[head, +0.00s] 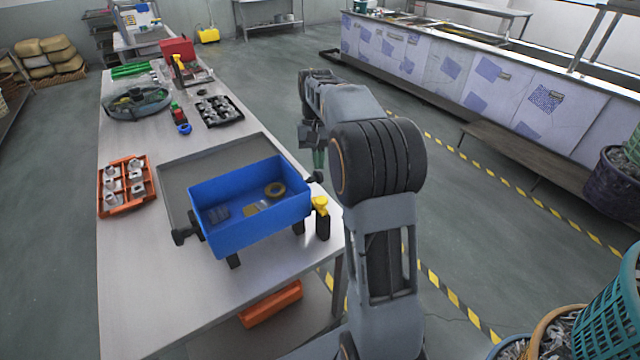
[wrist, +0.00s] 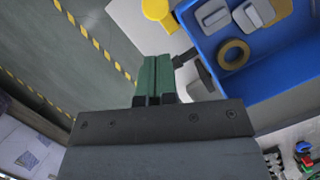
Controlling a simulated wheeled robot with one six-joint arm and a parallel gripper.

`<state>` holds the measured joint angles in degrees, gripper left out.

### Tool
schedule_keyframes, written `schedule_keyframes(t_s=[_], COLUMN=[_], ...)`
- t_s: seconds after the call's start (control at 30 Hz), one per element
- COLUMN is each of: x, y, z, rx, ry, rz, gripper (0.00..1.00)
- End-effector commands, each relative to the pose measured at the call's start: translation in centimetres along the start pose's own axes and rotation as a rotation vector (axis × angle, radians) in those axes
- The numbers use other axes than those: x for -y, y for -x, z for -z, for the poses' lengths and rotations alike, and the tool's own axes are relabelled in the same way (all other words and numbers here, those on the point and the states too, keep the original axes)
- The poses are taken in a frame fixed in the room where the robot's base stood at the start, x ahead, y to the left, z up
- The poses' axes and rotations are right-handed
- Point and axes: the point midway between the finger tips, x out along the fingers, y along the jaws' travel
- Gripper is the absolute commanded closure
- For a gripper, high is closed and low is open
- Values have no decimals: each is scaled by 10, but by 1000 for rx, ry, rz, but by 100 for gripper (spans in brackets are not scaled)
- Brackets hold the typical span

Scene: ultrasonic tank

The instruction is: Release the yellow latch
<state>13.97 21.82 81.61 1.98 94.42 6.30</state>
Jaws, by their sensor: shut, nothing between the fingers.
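The yellow latch (head: 320,204) sits on a dark post at the right end of the blue tank (head: 237,237), near the table's right edge. In the wrist view the latch (wrist: 158,10) shows at the top, partly cut off by the frame, beyond the fingertips and apart from them. My gripper (head: 319,158) is by the tank's far right corner, on the far side of the latch. In the wrist view its green fingers (wrist: 152,66) are together with nothing between them. The blue tank (wrist: 262,88) fills the upper right there.
A dark knob (head: 314,178) projects from the tank's right end, and another (head: 184,236) from its left. A brass ring (head: 275,189) lies inside the tank. A grey tray (head: 180,170) lies behind it. An orange rack (head: 106,207) stands left. The front table surface is clear.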

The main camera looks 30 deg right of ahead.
Motion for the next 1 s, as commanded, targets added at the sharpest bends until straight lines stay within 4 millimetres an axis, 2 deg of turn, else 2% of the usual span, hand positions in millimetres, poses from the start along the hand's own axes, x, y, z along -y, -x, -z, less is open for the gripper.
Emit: schedule_keyframes(t_s=[0.2, 0.43, 0.6, 0.93, 1.0], x=[0, 0, 0, 0, -6], y=[-34, -58, -65, -66, -67], z=[-1, -1, 0, 0, -3], rx=[3, 1, -1, -1, -1], ry=[1, 1, 1, 1, -8], rz=[0, 0, 0, 0, 3], gripper=[100, 100, 100, 100, 100])
